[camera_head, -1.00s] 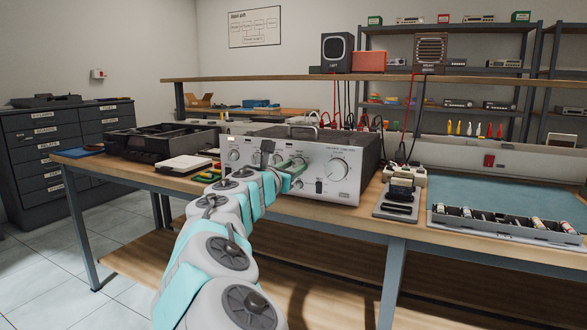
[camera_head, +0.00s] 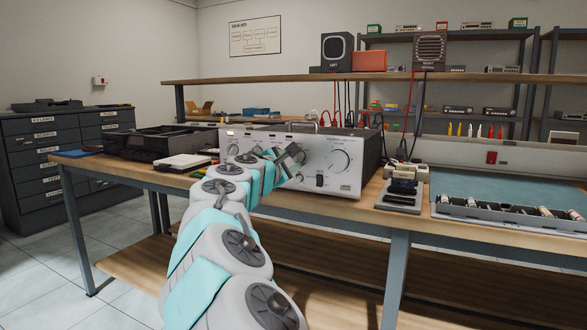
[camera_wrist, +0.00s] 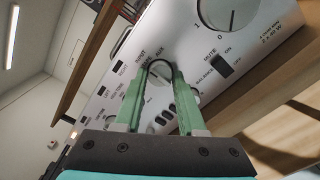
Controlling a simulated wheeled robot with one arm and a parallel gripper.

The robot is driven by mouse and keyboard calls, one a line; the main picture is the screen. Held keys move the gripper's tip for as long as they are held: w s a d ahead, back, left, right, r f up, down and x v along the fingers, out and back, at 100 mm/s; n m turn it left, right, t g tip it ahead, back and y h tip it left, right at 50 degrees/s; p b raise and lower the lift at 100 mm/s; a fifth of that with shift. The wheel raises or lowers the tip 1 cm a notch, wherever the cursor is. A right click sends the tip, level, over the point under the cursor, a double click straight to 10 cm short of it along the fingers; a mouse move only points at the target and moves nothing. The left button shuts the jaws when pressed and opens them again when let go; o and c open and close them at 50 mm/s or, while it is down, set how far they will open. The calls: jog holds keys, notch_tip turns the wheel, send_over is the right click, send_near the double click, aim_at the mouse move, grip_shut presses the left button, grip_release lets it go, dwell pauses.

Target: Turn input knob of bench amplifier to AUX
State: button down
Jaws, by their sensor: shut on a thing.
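The bench amplifier (camera_head: 345,184) stands on the workbench with its silver front panel facing me. In the wrist view, its panel (camera_wrist: 120,85) is tilted, with INPUT and AUX lettering beside the input knob (camera_wrist: 159,74). My gripper (camera_wrist: 158,78) has its two green fingers shut on the sides of this knob. The knob's pointer is too unclear to tell which setting it marks. In the head view, my gripper (camera_head: 292,156) is at the middle of the panel and hides the input knob.
A large volume knob (camera_head: 339,160) is right of my gripper, also close in the wrist view (camera_wrist: 222,12). A mute switch (camera_wrist: 221,66) sits below it. A black open chassis (camera_head: 150,143) is left of the amplifier; a soldering-type stand (camera_head: 400,193) is right.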

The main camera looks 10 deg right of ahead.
jog(key=m+b, duration=0.1)
jog(key=m, duration=0.1)
jog(key=m+b, duration=0.4)
jog(key=shift+f, duration=0.25)
jog(key=m+b, duration=0.3)
jog(key=shift+r+m, duration=0.1)
jog(key=shift+m, duration=0.4)
jog(key=shift+r, duration=0.1)
jog(key=c, duration=0.5)
grip_release()
